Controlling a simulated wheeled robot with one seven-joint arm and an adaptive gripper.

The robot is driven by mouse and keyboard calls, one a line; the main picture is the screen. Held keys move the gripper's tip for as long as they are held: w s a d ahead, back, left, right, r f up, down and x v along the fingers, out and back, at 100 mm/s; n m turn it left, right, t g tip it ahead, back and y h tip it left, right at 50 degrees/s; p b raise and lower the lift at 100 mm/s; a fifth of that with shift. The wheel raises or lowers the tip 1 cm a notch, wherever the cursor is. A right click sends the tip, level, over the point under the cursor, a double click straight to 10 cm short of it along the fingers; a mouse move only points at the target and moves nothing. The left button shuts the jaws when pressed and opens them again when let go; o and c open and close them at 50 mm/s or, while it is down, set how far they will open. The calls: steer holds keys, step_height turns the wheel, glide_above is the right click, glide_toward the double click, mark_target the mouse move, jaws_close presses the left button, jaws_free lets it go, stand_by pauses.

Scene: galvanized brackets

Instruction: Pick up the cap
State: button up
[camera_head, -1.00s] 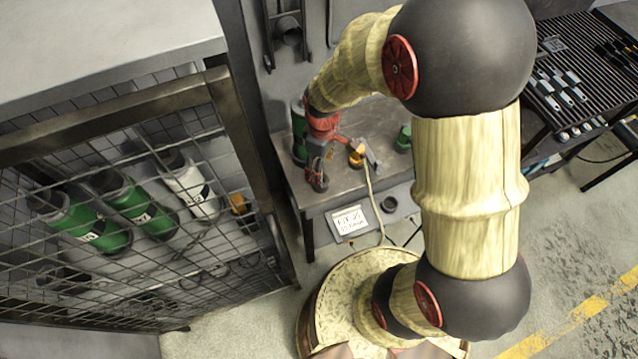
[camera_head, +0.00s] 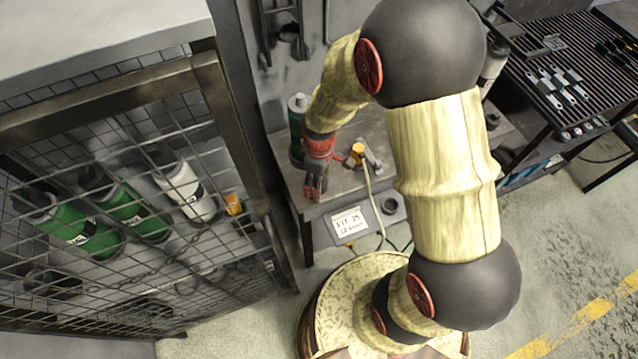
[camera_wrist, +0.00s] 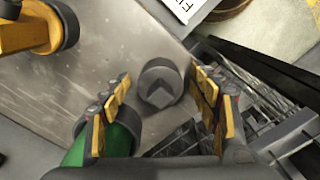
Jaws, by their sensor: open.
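The cap (camera_wrist: 160,83) is a short dark grey cylinder with an angular mark on its top. It shows in the wrist view on the grey metal table (camera_wrist: 125,60), near its edge. My gripper (camera_wrist: 163,105) is open, with yellow-padded fingers on the left and right of the cap. The cap lies in the gap, apart from both fingers; how far below them it is I cannot tell. In the head view my gripper (camera_head: 315,188) is over the table's front left part, and I cannot make out the cap there.
A green bottle (camera_head: 297,130) stands behind my gripper; a green cylindrical thing (camera_wrist: 122,138) is close to the left finger. An orange fitting (camera_head: 357,152) with a hose is to the right. A wire mesh cage (camera_head: 120,200) stands left. A label plate (camera_head: 349,224) hangs at the front.

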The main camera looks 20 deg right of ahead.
steer(key=shift+c, duration=0.4)
steer(key=c, duration=1.1)
steer(key=shift+c, duration=0.2)
